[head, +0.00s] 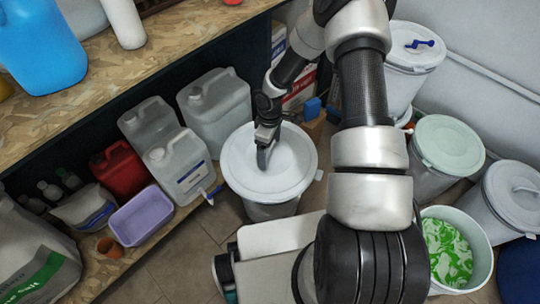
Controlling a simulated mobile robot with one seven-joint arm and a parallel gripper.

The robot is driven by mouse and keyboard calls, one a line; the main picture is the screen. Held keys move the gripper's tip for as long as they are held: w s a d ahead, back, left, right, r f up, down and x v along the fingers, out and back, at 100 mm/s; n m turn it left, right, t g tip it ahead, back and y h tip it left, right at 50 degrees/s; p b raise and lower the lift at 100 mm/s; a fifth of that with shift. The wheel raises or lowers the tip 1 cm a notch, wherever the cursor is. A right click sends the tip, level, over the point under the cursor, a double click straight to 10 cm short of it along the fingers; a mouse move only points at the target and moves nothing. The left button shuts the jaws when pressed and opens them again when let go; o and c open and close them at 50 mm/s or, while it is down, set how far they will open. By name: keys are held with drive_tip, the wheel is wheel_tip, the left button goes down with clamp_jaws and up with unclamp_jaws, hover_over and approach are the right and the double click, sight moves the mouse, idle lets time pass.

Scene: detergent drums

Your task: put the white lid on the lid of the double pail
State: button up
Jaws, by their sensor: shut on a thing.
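A round white lid (240,165) covers the top of a whitish pail (270,212) in the middle of the floor. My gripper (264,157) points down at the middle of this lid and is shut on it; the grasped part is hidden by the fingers. I cannot tell whether the lid rests on the pail or sits slightly above it. Another white pail (401,85), its lid (408,40) carrying a blue handle, stands at upper right, partly behind my arm. I cannot tell for sure which pail is the double one.
Grey jugs (180,165), a red canister (121,168) and a purple tub (144,216) stand on the low shelf at left. At right are a green-lidded pail (448,145), a grey-lidded pail (513,195) and an open pail (482,255) with green-white contents. Tiled floor (185,262) shows below left.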

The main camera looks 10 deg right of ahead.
sight(270, 155)
drive_tip(key=shift+w+f+b, duration=0.1)
drive_tip(key=shift+f+b, duration=0.35)
drive_tip(key=shift+f, duration=1.55)
